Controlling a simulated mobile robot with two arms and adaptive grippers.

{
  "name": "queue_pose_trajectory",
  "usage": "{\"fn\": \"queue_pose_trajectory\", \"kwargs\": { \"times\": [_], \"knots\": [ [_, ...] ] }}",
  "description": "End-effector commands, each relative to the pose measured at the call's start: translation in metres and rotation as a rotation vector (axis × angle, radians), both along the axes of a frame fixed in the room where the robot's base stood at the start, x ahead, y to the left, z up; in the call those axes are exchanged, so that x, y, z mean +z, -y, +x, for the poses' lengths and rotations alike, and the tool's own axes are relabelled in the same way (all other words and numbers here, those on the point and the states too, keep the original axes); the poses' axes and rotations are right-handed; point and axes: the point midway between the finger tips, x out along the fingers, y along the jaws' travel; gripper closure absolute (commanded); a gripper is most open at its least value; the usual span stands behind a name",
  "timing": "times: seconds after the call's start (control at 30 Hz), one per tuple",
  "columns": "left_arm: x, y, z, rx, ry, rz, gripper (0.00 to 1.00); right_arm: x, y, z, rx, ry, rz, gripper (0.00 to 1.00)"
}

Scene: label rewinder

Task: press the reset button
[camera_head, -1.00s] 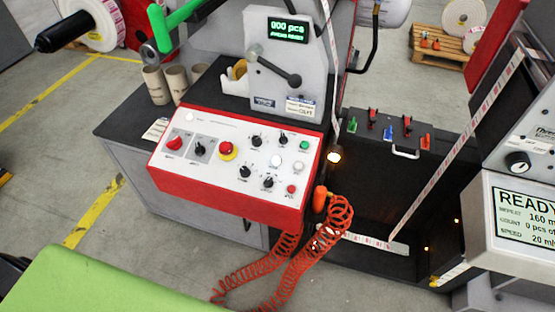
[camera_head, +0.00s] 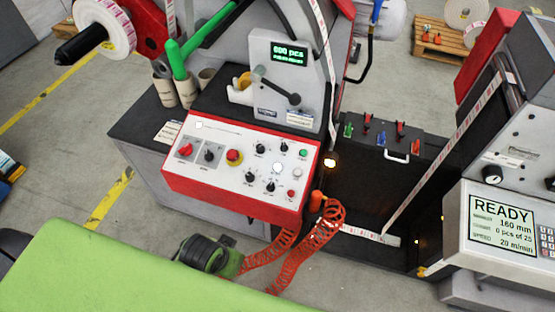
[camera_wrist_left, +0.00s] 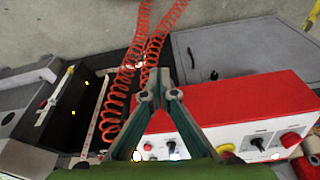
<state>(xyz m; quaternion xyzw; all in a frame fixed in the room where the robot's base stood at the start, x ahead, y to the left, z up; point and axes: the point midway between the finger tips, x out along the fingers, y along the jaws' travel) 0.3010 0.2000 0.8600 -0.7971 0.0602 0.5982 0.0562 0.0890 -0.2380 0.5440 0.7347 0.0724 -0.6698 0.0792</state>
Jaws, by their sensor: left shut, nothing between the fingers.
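The control panel (camera_head: 250,165) has a white, slanted top and a red front. It carries a lit white button (camera_head: 277,168), a plain white button (camera_head: 297,172), a green button (camera_head: 303,153), a red button (camera_head: 291,193) and several black knobs. Labels are too small to read, so I cannot tell which is reset. In the left wrist view, turned upside down, my left gripper (camera_wrist_left: 160,75) is shut and empty in front of the panel's red front (camera_wrist_left: 230,105). A black and green part of my left arm shows below the panel in the head view; its fingertips are unclear there. My right gripper is out of view.
A coiled orange hose (camera_head: 325,220) hangs at the panel's right corner. Cardboard cores (camera_head: 186,88) stand behind. A display unit (camera_head: 505,220) reading READY stands at right.

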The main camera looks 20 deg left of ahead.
Motion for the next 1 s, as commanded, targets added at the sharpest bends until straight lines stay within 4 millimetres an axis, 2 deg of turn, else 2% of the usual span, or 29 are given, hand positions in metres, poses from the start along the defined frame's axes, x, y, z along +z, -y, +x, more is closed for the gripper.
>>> {"fn": "queue_pose_trajectory", "kwargs": {
  "times": [0.03, 0.1, 0.17, 0.3, 0.37, 0.6, 0.7, 0.83, 1.0],
  "knots": [
    [0.029, 0.001, 0.006, 0.007, 0.024, -0.01, 1.0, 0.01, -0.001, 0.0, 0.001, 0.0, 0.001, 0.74],
    [0.056, 0.003, 0.016, 0.019, 0.057, -0.03, 1.0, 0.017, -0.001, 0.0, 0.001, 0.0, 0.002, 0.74],
    [0.076, 0.007, 0.03, 0.034, 0.096, -0.059, 1.0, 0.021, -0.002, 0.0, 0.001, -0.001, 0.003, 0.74],
    [0.103, 0.018, 0.079, 0.09, 0.213, -0.16, 1.0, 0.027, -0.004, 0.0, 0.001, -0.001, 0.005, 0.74],
    [0.11, 0.023, 0.104, 0.121, 0.268, -0.213, 1.0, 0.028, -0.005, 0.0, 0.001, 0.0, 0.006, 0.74],
    [0.132, 0.032, 0.212, 0.29, 0.492, -0.456, 1.0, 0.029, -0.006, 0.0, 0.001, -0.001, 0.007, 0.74],
    [0.141, 0.029, 0.246, 0.359, 0.565, -0.541, 1.0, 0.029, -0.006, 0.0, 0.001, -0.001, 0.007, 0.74],
    [0.149, 0.025, 0.269, 0.412, 0.617, -0.6, 1.0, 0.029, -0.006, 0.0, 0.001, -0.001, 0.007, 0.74],
    [0.151, 0.024, 0.274, 0.425, 0.629, -0.616, 1.0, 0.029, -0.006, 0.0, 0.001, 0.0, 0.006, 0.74]
  ]
}}
